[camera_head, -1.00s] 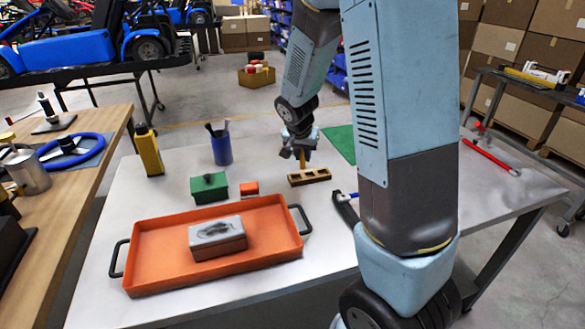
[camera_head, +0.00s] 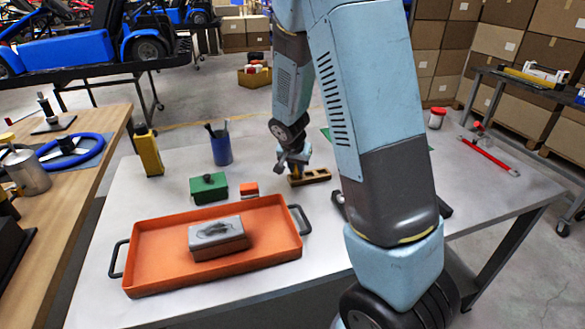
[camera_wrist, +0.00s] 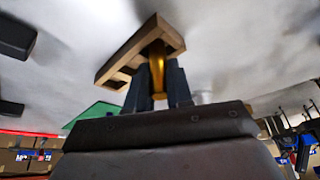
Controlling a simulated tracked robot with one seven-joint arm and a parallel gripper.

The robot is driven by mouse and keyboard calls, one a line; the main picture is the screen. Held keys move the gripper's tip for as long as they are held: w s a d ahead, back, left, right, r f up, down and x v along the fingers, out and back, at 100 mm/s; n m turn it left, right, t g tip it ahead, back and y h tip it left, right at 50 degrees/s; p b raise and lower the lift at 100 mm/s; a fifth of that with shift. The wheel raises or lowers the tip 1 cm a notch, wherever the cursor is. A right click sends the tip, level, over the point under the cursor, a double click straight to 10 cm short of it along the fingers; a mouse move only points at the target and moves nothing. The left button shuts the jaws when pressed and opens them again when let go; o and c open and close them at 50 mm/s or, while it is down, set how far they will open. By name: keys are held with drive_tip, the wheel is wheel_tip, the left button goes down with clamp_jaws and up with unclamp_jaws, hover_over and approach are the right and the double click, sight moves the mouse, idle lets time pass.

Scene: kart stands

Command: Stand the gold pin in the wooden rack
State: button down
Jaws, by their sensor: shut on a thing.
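The wooden rack (camera_head: 316,176) is a small brown block with square openings on the white table, right of the green box. My gripper (camera_head: 292,163) is low at the rack's left end in the head view. It is shut on the gold pin (camera_wrist: 157,70), which shows between the two dark fingers in the wrist view. The pin's far end overlaps an end opening of the rack (camera_wrist: 115,62). I cannot tell how deep it is in the opening. In the head view the pin is mostly hidden by my gripper.
The green box (camera_head: 209,188), a small orange block (camera_head: 249,189) and a blue pen cup (camera_head: 221,150) stand left of the rack. An orange tray (camera_head: 160,270) with a grey-topped block lies in front. Free table lies behind the rack.

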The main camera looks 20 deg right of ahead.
drive_tip(key=c, duration=1)
unclamp_jaws()
drive_tip(key=shift+r, duration=0.1)
drive_tip(key=v, duration=1.2)
drive_tip(key=s+d+r+n+y, duration=0.2)
drive_tip(key=s+d+r+n, duration=0.15)
drive_tip(key=s+r, duration=0.9)
drive_tip(key=s+r+n, duration=0.1)
drive_tip(key=s, duration=0.3)
drive_tip(key=s+a+r+n+t, duration=0.1)
drive_tip(key=s, duration=0.3)
drive_tip(key=s+a+r+n, duration=0.1)
drive_tip(key=s, duration=0.3)
drive_tip(key=shift+s+a+r+t+y, duration=0.2)
drive_tip(key=shift+s+r+t+y, duration=0.1)
drive_tip(key=shift+s+r+t, duration=0.1)
